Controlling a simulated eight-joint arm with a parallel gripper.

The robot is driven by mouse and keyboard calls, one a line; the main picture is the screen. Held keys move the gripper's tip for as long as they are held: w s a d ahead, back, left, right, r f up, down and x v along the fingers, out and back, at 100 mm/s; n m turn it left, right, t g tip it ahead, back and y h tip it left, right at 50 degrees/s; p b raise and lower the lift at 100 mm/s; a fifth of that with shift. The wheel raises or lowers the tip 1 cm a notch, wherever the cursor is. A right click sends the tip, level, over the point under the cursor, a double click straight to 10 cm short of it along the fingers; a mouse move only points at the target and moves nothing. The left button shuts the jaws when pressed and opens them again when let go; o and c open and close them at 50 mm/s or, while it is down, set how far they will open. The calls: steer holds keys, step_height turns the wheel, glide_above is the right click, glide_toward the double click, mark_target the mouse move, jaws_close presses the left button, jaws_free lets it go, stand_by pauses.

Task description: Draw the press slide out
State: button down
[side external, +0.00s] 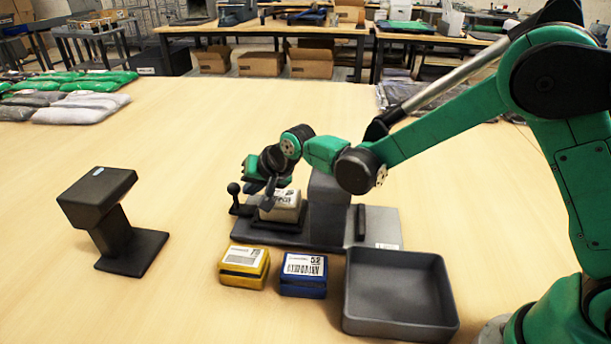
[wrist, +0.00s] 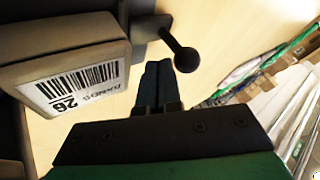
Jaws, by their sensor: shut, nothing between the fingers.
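The press (side external: 373,227) stands mid-table, with a grey base and an upright column. The slide's ball-ended handle (side external: 233,188) stands at the slide's left end. My gripper (side external: 267,199) is shut and empty, pointing down by the box on its handle side. In the wrist view, the shut fingers (wrist: 157,70) lie beside the box (wrist: 75,88), and the ball knob (wrist: 187,60) shows just right of the fingertips. I cannot tell whether they touch the handle.
A yellow box (side external: 244,267) and a blue box (side external: 303,275) sit in front of the press. An empty grey tray (side external: 452,325) stands to their right. A dark stand (side external: 118,230) is at the left. Bagged garments (side external: 80,108) lie at the back left. Table between stand and press is clear.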

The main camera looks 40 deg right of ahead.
mark_target(235, 184)
steer(key=shift+w+a, duration=1.15)
steer(key=shift+a, duration=0.1)
steer(key=v, duration=0.9)
steer(key=shift+s+d, duration=0.15)
steer(key=shift+d, duration=0.05)
steer(key=s+d+r, duration=0.1)
steer(key=s+d, duration=0.1)
steer(key=s+d+r+n+h, duration=0.1)
steer(key=s+d, duration=0.2)
steer(key=s+d+r+n, duration=0.1)
steer(key=s+d+r, duration=0.1)
steer(key=shift+s+d, duration=0.35)
steer(key=shift+s, duration=0.05)
steer(key=s+d+f+n+h, duration=0.1)
steer(key=s+d+f+n, duration=0.1)
steer(key=s, duration=0.7)
steer(key=d+n, duration=0.1)
steer(key=d, duration=0.1)
steer(key=shift+d+f+g, duration=0.3)
steer(key=shift+d+f, duration=0.1)
